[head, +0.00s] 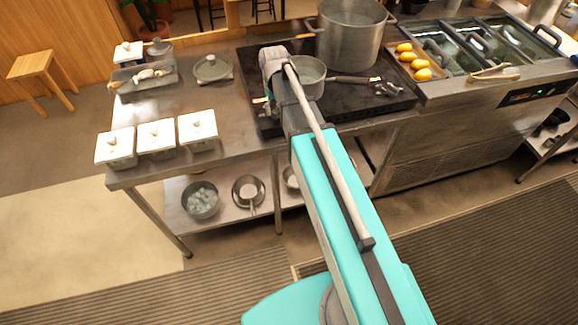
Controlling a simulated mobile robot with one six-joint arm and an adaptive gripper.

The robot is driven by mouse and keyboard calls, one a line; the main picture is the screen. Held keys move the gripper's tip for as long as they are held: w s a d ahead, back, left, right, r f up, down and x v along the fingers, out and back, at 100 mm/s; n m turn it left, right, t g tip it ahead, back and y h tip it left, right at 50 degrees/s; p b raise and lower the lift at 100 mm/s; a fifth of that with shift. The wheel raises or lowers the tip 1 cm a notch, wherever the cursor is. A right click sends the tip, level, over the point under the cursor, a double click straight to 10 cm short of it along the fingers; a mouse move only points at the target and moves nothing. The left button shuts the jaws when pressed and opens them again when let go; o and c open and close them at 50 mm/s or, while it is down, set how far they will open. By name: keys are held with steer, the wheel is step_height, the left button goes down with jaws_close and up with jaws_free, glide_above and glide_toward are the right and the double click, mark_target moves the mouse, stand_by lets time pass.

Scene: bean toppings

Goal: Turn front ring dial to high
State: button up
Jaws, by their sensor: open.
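A black cooktop (345,112) sits on the steel counter. Small dark knob-like shapes (388,89) show at its right end; I cannot tell which is the front ring dial or how any is set. A small steel saucepan (309,78) with a long dark handle pointing right stands on the cooktop, partly behind my arm. My arm reaches over the cooktop's left part. My gripper (264,104) is at the cooktop's left edge, small and partly hidden by my wrist, open, well left of the knobs.
A large stockpot (350,35) stands at the cooktop's back. Three white lidded containers (156,136) line the counter's front left; a glass lid (212,68) lies behind. A tray with yellow items (413,61) is right of the cooktop. Pans (248,190) sit on the lower shelf.

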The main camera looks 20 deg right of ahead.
mark_target(276, 109)
steer(key=n, duration=1.1)
steer(key=shift+r+n, duration=0.2)
steer(key=shift+n, duration=0.2)
step_height(276, 109, up, 14)
steer(key=f+p, duration=0.1)
steer(key=p, duration=1.3)
steer(key=s+f+m+b, duration=0.6)
steer(key=s+f+b, duration=0.1)
steer(key=f+b, duration=0.6)
steer(key=s+f+m+b, duration=0.7)
steer(key=s+f+b, duration=0.1)
steer(key=f+b, duration=0.4)
steer(key=shift+s+a+f+b, duration=0.15)
steer(key=shift+s+f+b, duration=0.2)
steer(key=shift+b, duration=0.35)
steer(key=shift+w+r, duration=0.1)
stand_by(0.5)
